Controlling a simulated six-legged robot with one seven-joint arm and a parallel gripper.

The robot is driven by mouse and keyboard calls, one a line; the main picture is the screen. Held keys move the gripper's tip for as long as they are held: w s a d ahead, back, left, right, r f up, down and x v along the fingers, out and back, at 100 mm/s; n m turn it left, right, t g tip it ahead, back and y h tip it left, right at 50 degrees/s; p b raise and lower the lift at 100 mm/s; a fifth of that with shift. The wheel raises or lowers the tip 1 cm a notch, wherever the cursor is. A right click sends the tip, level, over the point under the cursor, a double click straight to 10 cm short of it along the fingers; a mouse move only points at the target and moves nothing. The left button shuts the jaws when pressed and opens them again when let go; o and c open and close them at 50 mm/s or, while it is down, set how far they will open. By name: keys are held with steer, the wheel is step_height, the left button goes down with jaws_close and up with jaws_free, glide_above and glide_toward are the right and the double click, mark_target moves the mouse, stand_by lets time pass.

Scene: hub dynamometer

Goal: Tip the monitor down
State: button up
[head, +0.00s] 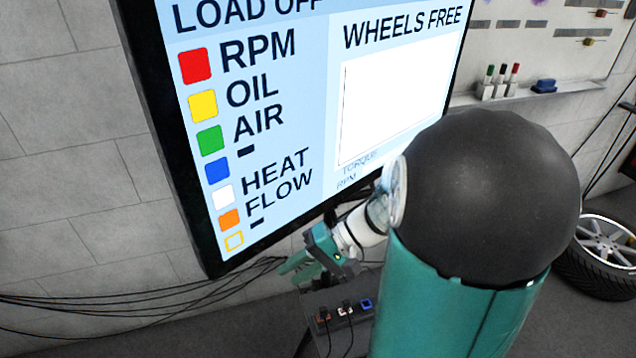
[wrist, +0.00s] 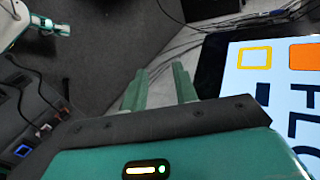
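The monitor (head: 400,100) is a large screen with a black frame, filling the upper middle of the head view and leaning in the picture. It reads "WHEELS FREE" with coloured squares down its left side. In the wrist view a lower corner of the monitor (wrist: 240,88) shows at the right. My gripper (head: 290,266) is just below the monitor's lower edge in the head view. I cannot tell whether a finger touches the frame. My arm hides the monitor's lower right.
A dark box with plugs (head: 345,312) stands below my gripper. Black cables (head: 130,305) run along the wall to the left. A tyred wheel (head: 603,245) lies at the right. A ledge with markers (head: 530,95) is at the upper right.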

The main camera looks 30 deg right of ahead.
steer(key=w+d+f+m+t, duration=0.25)
steer(key=d+m+t, duration=0.25)
steer(key=d+t, duration=0.55)
steer(key=m+t+h, duration=0.6)
steer(key=h, duration=0.2)
glide_toward(355, 207)
steer(key=x, duration=1)
steer(key=shift+d+f, duration=0.1)
steer(key=shift+f, duration=0.25)
steer(key=shift+c, duration=0.2)
jaws_close()
